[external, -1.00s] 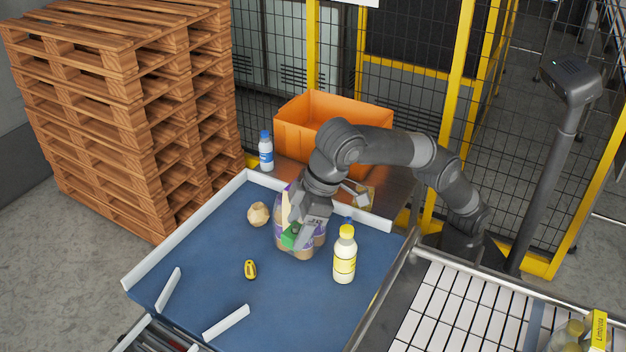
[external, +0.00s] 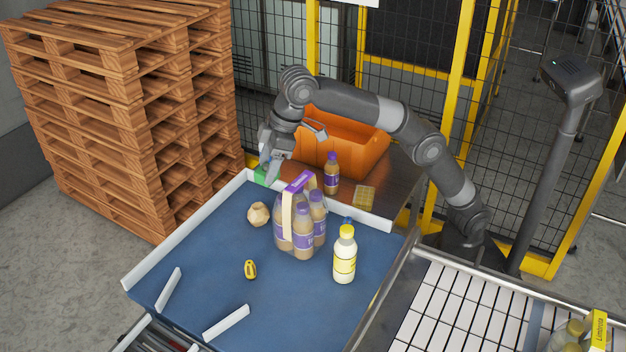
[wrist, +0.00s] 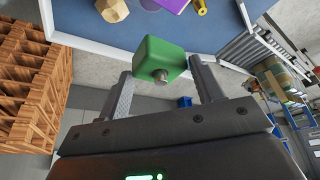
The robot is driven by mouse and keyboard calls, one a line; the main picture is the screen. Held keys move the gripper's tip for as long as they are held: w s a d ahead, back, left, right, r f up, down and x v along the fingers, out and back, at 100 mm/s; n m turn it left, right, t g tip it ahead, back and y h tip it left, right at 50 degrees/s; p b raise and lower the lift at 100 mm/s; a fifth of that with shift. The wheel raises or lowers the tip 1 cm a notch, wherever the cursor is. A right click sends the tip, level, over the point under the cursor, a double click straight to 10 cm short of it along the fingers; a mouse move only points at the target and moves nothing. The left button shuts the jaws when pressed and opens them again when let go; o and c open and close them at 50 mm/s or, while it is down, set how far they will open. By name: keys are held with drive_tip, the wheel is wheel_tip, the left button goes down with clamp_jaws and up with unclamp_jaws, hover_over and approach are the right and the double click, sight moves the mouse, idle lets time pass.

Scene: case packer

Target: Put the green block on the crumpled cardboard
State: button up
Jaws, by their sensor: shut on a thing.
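The green block (external: 261,174) is held between the fingers of my gripper (external: 268,168), above the far left edge of the blue table. In the wrist view the green block (wrist: 160,55) sits between the two fingertips (wrist: 160,78), with a round grey knob on its near face. The crumpled cardboard (external: 258,214) is a small tan lump on the blue surface, a little in front of and below my gripper. It also shows at the top of the wrist view (wrist: 112,9). Nothing is seen on top of it.
A yellow and black item (external: 250,269) lies in front. White rails (external: 150,230) edge the blue table (external: 200,270). An orange crate (external: 350,145) stands behind.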

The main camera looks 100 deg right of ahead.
drive_tip(key=s+d, duration=0.2)
drive_tip(key=d, duration=0.8)
drive_tip(key=s+d, duration=0.3)
drive_tip(key=d, duration=0.6)
approach(253, 207)
drive_tip(key=shift+w+d+f, duration=0.1)
drive_tip(key=shift+w, duration=0.7)
drive_tip(key=shift+f, duration=2)
drive_tip(key=shift+f, duration=0.1)
drive_tip(key=o, duration=1)
drive_tip(key=v, duration=1.2)
drive_tip(key=shift+s, duration=0.15)
